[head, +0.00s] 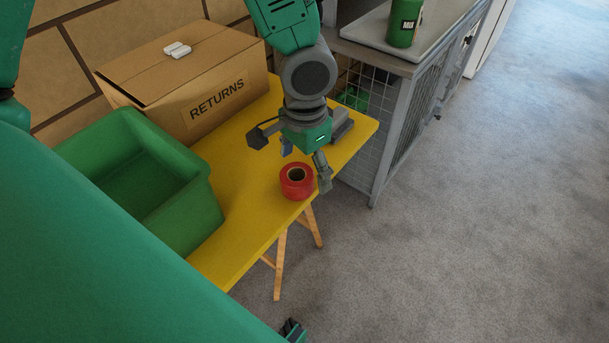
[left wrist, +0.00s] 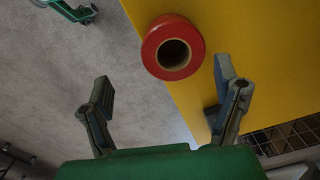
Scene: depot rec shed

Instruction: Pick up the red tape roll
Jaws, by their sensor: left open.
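The red tape roll (head: 297,189) lies flat, hole up, on the yellow table (head: 250,180) close to its right front edge. It also shows in the left wrist view (left wrist: 196,40), at the top centre, with its dark hole facing me. My left gripper (head: 306,170) is open and empty, reaching down from above at the roll, with one finger showing just right of it. In the left wrist view its two fingers are wide apart and the roll appears ahead of them, not between them.
A green bin (head: 205,205) and a cardboard box marked RETURNS (head: 160,85) stand on the table to the left. A grey object (head: 342,125) lies behind the gripper. A wire cage cabinet (head: 400,125) with a green can (head: 403,25) stands right. Open floor lies to the right.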

